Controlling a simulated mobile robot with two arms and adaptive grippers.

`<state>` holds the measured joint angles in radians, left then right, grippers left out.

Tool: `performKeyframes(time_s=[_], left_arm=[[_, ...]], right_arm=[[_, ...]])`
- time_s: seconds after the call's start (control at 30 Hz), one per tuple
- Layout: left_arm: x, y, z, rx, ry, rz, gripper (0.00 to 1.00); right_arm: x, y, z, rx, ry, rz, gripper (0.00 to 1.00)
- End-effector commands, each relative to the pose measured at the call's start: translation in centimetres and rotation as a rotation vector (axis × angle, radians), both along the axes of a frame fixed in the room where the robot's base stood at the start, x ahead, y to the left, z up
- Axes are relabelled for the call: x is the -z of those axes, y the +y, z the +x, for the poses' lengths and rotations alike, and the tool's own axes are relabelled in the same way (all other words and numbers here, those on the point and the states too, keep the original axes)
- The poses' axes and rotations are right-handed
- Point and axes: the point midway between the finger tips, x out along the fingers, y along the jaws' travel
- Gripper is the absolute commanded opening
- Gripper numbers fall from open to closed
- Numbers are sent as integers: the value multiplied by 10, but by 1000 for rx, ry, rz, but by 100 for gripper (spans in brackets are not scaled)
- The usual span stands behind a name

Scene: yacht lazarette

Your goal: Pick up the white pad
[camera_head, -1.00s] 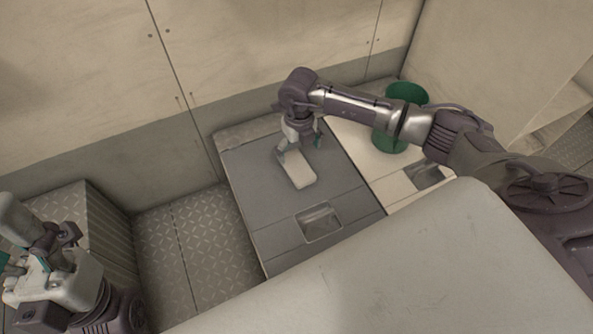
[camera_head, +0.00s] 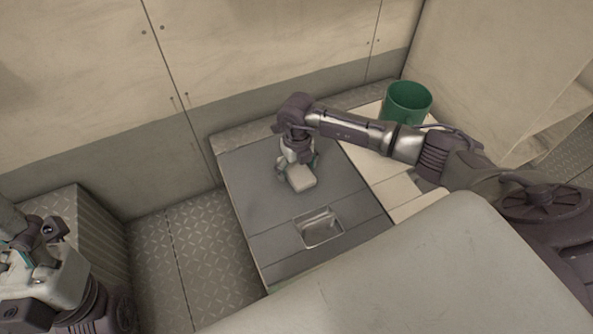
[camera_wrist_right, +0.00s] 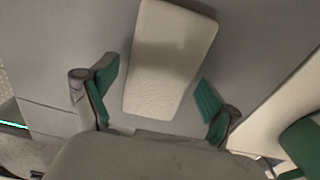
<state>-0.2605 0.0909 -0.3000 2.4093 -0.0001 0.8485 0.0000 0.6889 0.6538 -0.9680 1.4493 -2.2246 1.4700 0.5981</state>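The white pad (camera_head: 302,179) lies on the grey hatch panel (camera_head: 275,207). It is a pale block with rounded corners. My right gripper (camera_head: 297,172) is over its far end, pointing down. In the right wrist view, the pad (camera_wrist_right: 170,60) shows between the two green-lined fingers of my right gripper (camera_wrist_right: 153,100), with a gap on each side. The fingers are open and hold nothing. My left gripper (camera_head: 30,250) is at the lower left edge of the head view, partly cut off, and its finger state is not clear.
A green bucket (camera_head: 407,104) stands on the pale panel right of the hatch. A recessed metal latch (camera_head: 320,228) sits in the hatch, nearer than the pad. A large pale surface (camera_head: 420,275) fills the front. Diamond-plate floor (camera_head: 205,255) lies to the left.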

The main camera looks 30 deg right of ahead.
Motion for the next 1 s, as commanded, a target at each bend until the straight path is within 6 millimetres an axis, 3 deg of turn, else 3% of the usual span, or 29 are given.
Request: performKeyframes(time_s=[0.03, 0.2, 0.57, 0.7, 0.77, 0.87, 1.0], left_arm=[[0, 0, 0, 0, 1, 0, 57], [0, 0, 0, 0, 1, 0, 57], [-2, 0, -1, 1, -1, 0, 57], [-5, 1, -3, 1, 4, -4, 57], [3, 1, -4, 2, 45, -1, 57], [-4, 1, -5, 3, 54, -2, 57], [-20, 1, -5, 3, 52, -3, 57]], right_arm=[[0, 0, 0, 0, 0, 0, 72], [0, 0, 0, 0, 0, 0, 44], [-4, 0, 0, 0, -1, 0, 43], [-18, 0, 1, 0, -1, 0, 43], [-27, 0, 0, -1, -1, 0, 43], [-47, 0, 1, -2, -3, 0, 43], [-64, -13, -29, -2, 2, -3, 43]])
